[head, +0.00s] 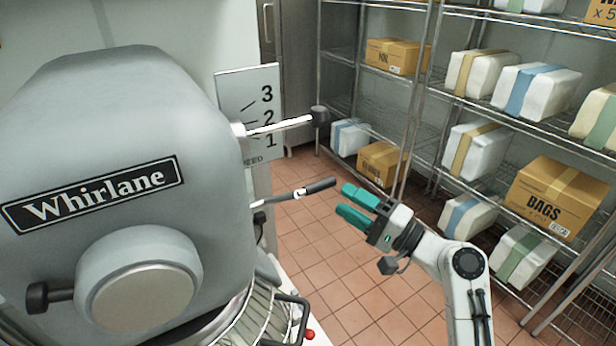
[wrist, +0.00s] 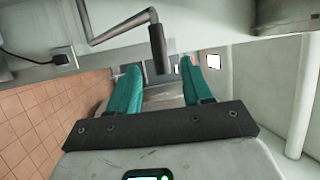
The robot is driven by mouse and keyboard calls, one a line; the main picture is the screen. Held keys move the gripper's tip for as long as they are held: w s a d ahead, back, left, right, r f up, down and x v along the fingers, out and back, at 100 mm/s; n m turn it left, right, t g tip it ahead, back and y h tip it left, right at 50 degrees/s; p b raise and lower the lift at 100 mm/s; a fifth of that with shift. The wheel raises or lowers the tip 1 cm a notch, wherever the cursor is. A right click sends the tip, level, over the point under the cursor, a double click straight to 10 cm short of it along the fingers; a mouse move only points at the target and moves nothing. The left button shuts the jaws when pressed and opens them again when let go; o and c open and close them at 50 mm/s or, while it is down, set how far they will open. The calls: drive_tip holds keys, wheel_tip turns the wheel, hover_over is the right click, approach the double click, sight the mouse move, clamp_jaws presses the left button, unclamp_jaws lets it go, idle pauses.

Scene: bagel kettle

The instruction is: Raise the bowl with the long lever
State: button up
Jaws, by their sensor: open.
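The grey Whirlane mixer (head: 120,150) fills the left of the head view. A long lever with a black grip (head: 316,186) sticks out from its side, below the shorter speed lever with a round black knob (head: 320,116). The bowl is mostly hidden at the bottom edge, behind the wire guard (head: 262,318). My gripper (head: 345,201) has teal fingers, spread and empty, just right of the long lever's tip. In the wrist view, the bent lever's black grip (wrist: 158,48) hangs in line with the gap between the fingertips (wrist: 160,68). Contact is not visible.
A speed plate (head: 258,112) numbered 1 to 3 stands behind the levers. Wire shelves with boxes (head: 555,195) and wrapped packs line the right. The tiled floor (head: 330,265) is open between mixer and shelves. A plug with a cable (wrist: 60,58) shows in the wrist view.

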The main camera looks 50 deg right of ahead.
sight(324, 189)
drive_tip(key=p+x, duration=0.2)
drive_tip(key=x, duration=0.7)
drive_tip(key=shift+w+a+p, duration=0.15)
drive_tip(key=shift+p, duration=0.25)
drive_tip(key=shift+c, duration=0.5)
drive_tip(key=shift+f, duration=0.1)
clamp_jaws()
